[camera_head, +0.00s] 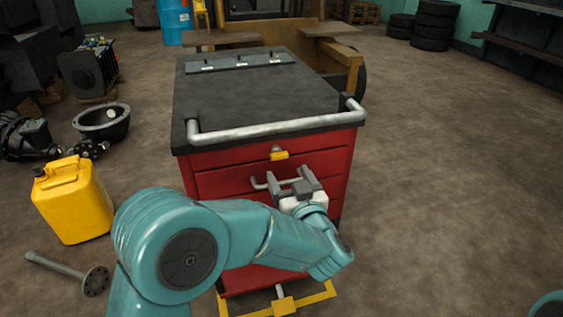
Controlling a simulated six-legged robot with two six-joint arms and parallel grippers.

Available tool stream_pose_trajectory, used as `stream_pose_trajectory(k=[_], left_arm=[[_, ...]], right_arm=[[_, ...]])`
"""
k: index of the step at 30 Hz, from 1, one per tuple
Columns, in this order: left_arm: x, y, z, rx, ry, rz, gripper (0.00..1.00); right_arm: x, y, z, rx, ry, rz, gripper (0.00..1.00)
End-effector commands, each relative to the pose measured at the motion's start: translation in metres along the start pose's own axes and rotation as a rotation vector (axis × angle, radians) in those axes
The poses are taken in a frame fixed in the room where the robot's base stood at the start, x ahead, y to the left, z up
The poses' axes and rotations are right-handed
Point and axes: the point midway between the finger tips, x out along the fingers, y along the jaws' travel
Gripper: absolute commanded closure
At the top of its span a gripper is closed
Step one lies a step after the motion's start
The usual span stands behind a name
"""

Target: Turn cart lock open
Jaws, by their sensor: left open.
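The red tool cart (228,160) with a dark top stands in front of me. Its lock (279,155), a small yellow tab below a grey round piece, sits at the top middle of the front face. The tab lies roughly level. My left gripper (291,182) is open and empty just below the lock, in front of a drawer, with its fingers pointing up toward the lock. It appears apart from the lock. A grey drawer handle (258,185) shows partly beside the fingers. My left arm hides much of the lower drawers. My right gripper is out of view.
A grey push bar (270,129) runs across the cart's top front edge. A yellow bar frame (284,305) is low at the cart's front. The floor at right is clear.

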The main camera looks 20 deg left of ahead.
Motion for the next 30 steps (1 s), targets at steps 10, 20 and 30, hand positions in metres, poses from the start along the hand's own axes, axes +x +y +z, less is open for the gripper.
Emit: stream_pose_trajectory(k=[10,20,30], left_arm=[[0.064,0.002,0.001,0.001,0.0,0.0,0.26],[0.074,0.002,0.0,0.001,0.0,0.002,0.26],[0.073,0.002,0.0,0.001,0.0,0.001,0.82]], right_arm=[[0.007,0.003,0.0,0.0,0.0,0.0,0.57],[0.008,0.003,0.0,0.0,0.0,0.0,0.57],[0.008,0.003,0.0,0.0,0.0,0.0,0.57]])
